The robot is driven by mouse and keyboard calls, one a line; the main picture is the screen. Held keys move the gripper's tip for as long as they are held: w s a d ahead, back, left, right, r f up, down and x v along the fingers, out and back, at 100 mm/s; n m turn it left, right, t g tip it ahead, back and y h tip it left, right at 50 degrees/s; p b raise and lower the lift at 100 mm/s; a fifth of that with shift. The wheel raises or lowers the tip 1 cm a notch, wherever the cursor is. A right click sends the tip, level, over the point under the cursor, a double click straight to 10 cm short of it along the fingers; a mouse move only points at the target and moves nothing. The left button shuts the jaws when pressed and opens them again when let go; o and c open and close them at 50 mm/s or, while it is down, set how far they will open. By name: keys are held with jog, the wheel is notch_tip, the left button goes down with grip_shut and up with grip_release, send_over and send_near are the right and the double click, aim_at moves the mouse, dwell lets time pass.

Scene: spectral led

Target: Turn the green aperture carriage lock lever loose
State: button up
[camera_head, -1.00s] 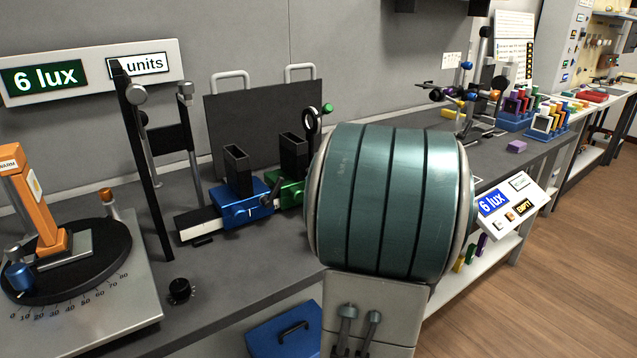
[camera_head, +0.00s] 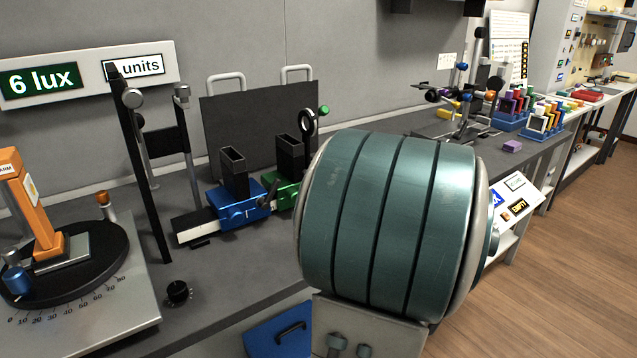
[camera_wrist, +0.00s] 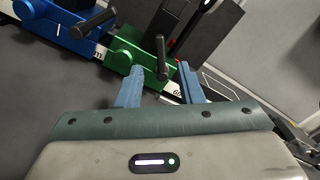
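The green aperture carriage (camera_wrist: 128,47) sits on the rail beside the blue carriage (camera_wrist: 66,27) in the wrist view. Its black lock lever (camera_wrist: 161,52) stands up from the block toward the camera. My gripper (camera_wrist: 160,70) is open, with one blue finger on each side of the lever's line. The fingertips look close to the lever, but I cannot tell whether they touch it. In the head view the green carriage (camera_head: 284,191) shows only in part behind my arm. The blue carriage (camera_head: 238,207) is clear there. My gripper is hidden in the head view.
A dark upright panel (camera_head: 258,125) stands behind the carriages. A black post (camera_head: 140,165) and a turntable with an orange lamp (camera_head: 35,210) are at the left. A small black knob (camera_head: 178,292) sits near the bench front. A display (camera_head: 515,200) is at the right.

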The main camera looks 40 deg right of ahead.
jog(key=s, duration=0.7)
jog(key=shift+s+a, duration=0.3)
jog(key=shift+a, duration=0.05)
jog(key=shift+w, duration=0.1)
dwell(0.9)
